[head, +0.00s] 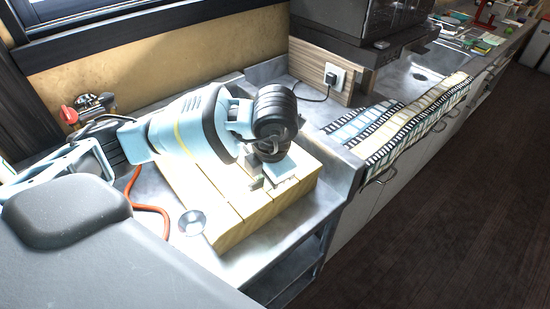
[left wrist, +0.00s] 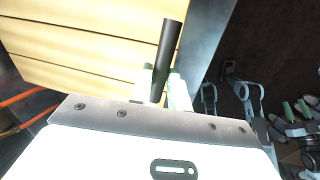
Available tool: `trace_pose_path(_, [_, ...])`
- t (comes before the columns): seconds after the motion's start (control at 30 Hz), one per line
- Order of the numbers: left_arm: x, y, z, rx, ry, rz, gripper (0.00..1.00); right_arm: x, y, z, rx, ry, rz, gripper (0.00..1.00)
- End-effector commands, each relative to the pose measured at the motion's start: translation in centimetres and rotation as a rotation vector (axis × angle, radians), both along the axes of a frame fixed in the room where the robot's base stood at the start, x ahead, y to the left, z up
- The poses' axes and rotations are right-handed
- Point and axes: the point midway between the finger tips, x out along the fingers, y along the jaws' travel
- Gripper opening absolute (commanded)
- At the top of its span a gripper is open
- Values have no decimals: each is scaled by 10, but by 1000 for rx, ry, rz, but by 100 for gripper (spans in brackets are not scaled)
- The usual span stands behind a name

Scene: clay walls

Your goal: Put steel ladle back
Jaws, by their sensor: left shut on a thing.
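My left gripper (head: 272,182) comes in from the left and points down over a pale wooden slatted board. In the left wrist view, the left gripper (left wrist: 160,88) is shut on a dark, straight handle (left wrist: 170,45), which I take to be the steel ladle's. The ladle's bowl is hidden in that view. A small round steel piece (head: 192,222) shows by the board's left edge in the head view; I cannot tell whether it belongs to the ladle. At the right of the left wrist view, small green-tipped parts may be my right gripper (left wrist: 296,108); its state is unclear.
The wooden board (head: 235,208) lies on a metal counter (head: 265,255). A red-orange hose (head: 150,208) runs left of it. A wooden panel with a socket (head: 333,76) and a patterned cloth (head: 400,125) are beyond. Dark floor (head: 450,210) is clear at right.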

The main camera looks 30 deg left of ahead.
Motion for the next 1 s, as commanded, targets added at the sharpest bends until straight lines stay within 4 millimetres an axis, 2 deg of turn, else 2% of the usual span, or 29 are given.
trace_pose_path(0.2, [45, 9, -3, -1, -1, 3, 0, 0, 0, 0, 1, 0, -1, 40])
trace_pose_path(0.4, [76, 16, -7, 0, -1, 1, 0, -1, 0, -1, 0, 1, -1, 40])
trace_pose_path(0.53, [86, 18, -8, 0, 0, -1, 0, 0, 0, -1, 1, 1, -2, 40])
trace_pose_path(0.77, [89, 19, -8, 0, -1, -1, 0, 2, 0, -1, 0, -4, -2, 40])
trace_pose_path(0.97, [110, 23, -10, -1, 0, 1, 0, 3, 0, -2, 0, -4, -2, 40])
trace_pose_path(1.0, [107, 23, -19, 2, 4, -1, 0, 5, 0, 2, 1, -10, -1, 40])
